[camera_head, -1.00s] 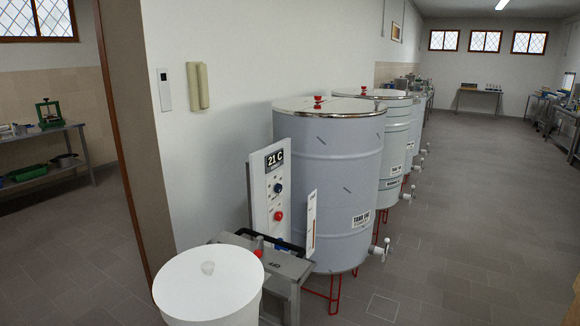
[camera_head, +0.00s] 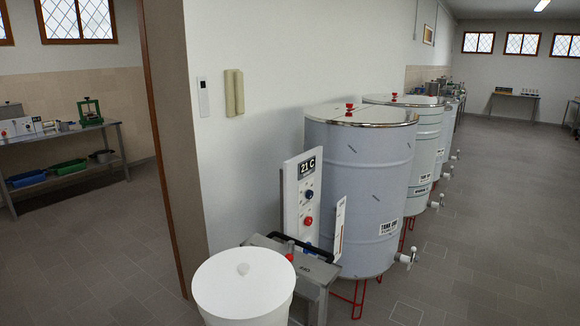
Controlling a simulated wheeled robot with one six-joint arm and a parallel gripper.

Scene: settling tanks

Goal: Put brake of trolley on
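A steel trolley (camera_head: 318,271) stands at the lower middle, in front of the first big tank, with a black push handle (camera_head: 290,247) along its top. The trolley's lower part and wheels are hidden or out of frame. A white lidded bucket (camera_head: 243,290) stands in front of it and hides its left part. My gripper is not in view.
A control panel (camera_head: 303,190) reading 21 C stands beside the first tank (camera_head: 360,185). More tanks (camera_head: 428,150) line the wall behind. Open tiled floor (camera_head: 470,235) lies to the right. A doorway at left leads to a bench (camera_head: 65,142).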

